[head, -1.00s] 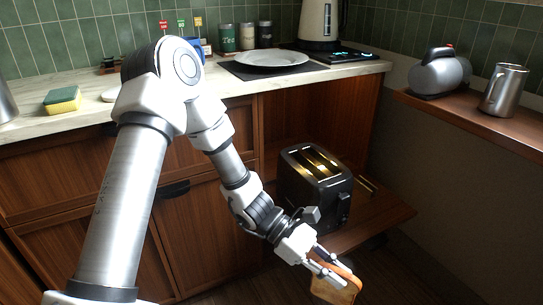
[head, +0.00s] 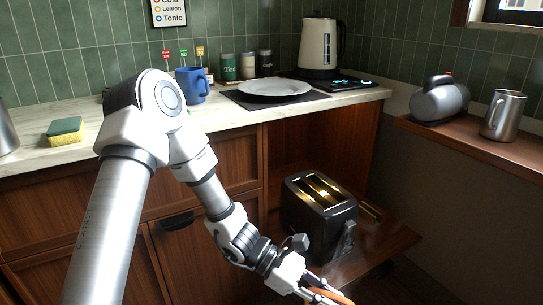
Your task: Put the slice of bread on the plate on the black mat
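My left gripper (head: 326,299) is at the bottom edge of the head view, in front of and below the toaster. It is shut on the slice of bread (head: 336,297), of which only the brown top crust shows; the rest is cut off by the frame. The white plate (head: 274,88) lies empty on the black mat (head: 240,102) on the counter at the back, well above and behind the gripper. My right gripper is not in view.
A black toaster (head: 322,217) stands on a low wooden shelf (head: 385,242). Behind the plate are canisters (head: 229,68) and a kettle (head: 318,45). A blue mug (head: 191,85) stands left of the mat, a sponge (head: 66,130) further left. A steel mug (head: 504,115) stands on the right ledge.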

